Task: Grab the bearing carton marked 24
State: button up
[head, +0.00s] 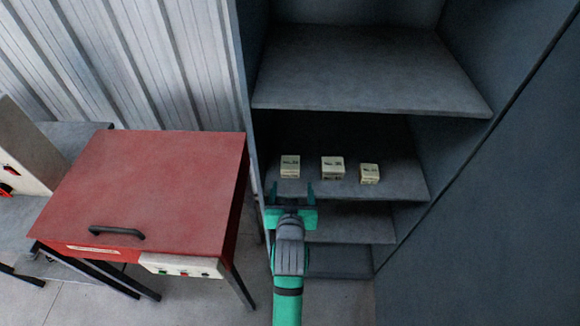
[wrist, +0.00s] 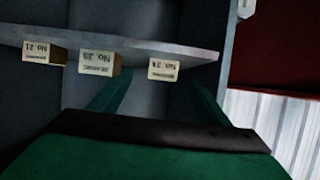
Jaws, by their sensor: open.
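Three small cream cartons stand in a row on a grey cabinet shelf (head: 400,190). In the wrist view, which is upside down, the right carton (wrist: 164,70) reads No. 24; it is the left carton (head: 290,166) in the head view. The middle carton (head: 333,168) has a number I cannot read surely; it also shows in the wrist view (wrist: 98,63). The right carton (head: 369,174) in the head view reads No. 21 in the wrist view (wrist: 43,53). My gripper (head: 290,190) is open and empty, in front of carton 24, with its fingers apart from it.
Another shelf (head: 370,70) hangs above the cartons, and lower shelves (head: 350,225) lie below. The cabinet's side panel (head: 480,200) bounds the right. A red machine (head: 150,185) with a black handle stands close to the left of my arm.

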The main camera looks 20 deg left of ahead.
aim_at(291, 166)
jog(key=x, duration=0.4)
jog(key=r+x, duration=0.1)
jog(key=x, duration=0.1)
jog(key=shift+w+a, duration=0.2)
jog(key=shift+a, duration=0.2)
jog(key=x, duration=0.5)
jog(key=shift+w+r, duration=0.25)
jog(key=shift+w+a, duration=0.1)
jog(key=shift+a, duration=0.25)
jog(key=shift+d, duration=0.3)
jog(key=c, duration=1.3)
